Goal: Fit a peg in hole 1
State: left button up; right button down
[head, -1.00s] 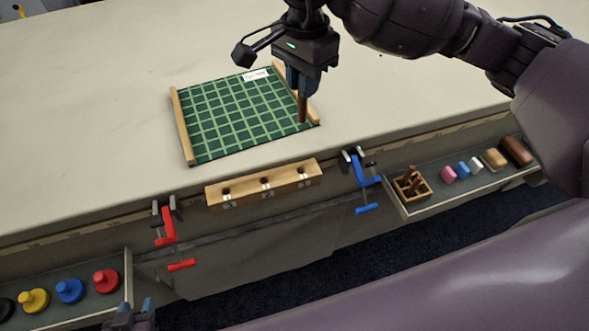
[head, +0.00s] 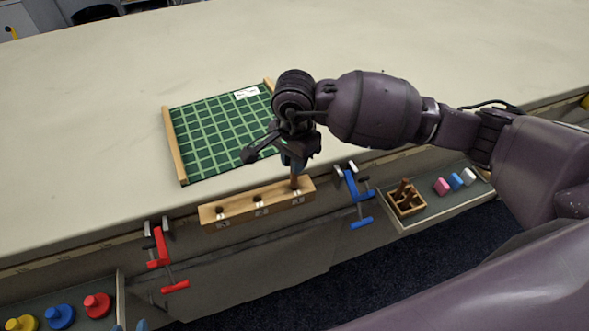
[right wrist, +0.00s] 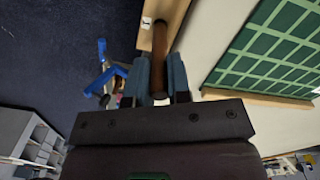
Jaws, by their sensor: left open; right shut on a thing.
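A pale wooden block (head: 240,206) with a row of three holes is fixed along the table's front edge. Small labels sit below the holes; their numbers are too small to read surely. My right gripper (head: 293,165) is shut on a brown wooden peg (head: 295,182), held roughly upright over the block's right-hand hole. I cannot tell whether its lower end is in the hole or just above it. In the right wrist view the peg (right wrist: 159,50) runs from between the fingers to the block (right wrist: 172,12). My left gripper (head: 131,326) is open, partly cut off at the bottom edge.
A green checked mat (head: 215,130) with wooden side bars lies behind the block. A red clamp (head: 158,248) and a blue clamp (head: 355,195) flank it. The right tray (head: 430,208) holds a divided wooden box (head: 407,204) and coloured blocks; the left tray holds coloured knobbed discs.

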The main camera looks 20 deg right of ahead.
aim_at(294, 187)
jog(key=shift+f, duration=1.8)
jog(key=shift+f, duration=0.2)
jog(key=c, duration=1.1)
grip_release()
jog(key=shift+o, duration=0.2)
jog(key=shift+r, duration=0.15)
notch_tip(294, 187, up, 12)
jog(key=shift+r, duration=0.1)
